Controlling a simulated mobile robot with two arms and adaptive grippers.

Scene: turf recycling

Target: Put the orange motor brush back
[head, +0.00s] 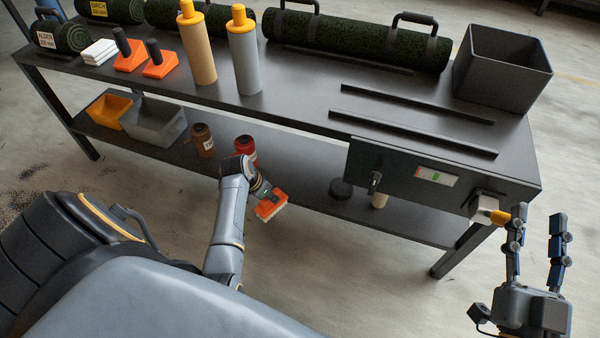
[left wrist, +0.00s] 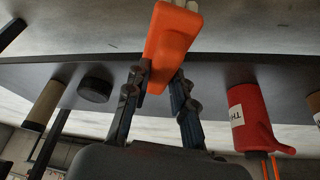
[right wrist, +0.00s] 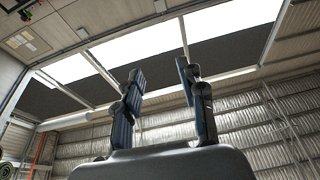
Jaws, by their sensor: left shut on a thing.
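The orange brush (head: 271,207), a block with a pale bristle edge, is held by my left gripper (head: 260,190) in front of the bench's lower shelf. In the left wrist view the orange brush (left wrist: 170,45) sits between the fingertips of my left gripper (left wrist: 160,88), which is shut on it. Its pale bristles point away from the gripper. My right gripper (head: 535,222) is open and empty, off the bench's right front corner. In the right wrist view my right gripper (right wrist: 158,80) has its fingers apart, pointing up at the roof.
Two orange blocks with black handles (head: 131,55) (head: 161,66) stand on the bench top (head: 290,95), beside white pads (head: 98,52) and two tall bottles (head: 197,45) (head: 244,52). A control box (head: 420,175) hangs at the front right. Red (head: 245,147) and brown (head: 203,139) bottles stand on the lower shelf (head: 310,180).

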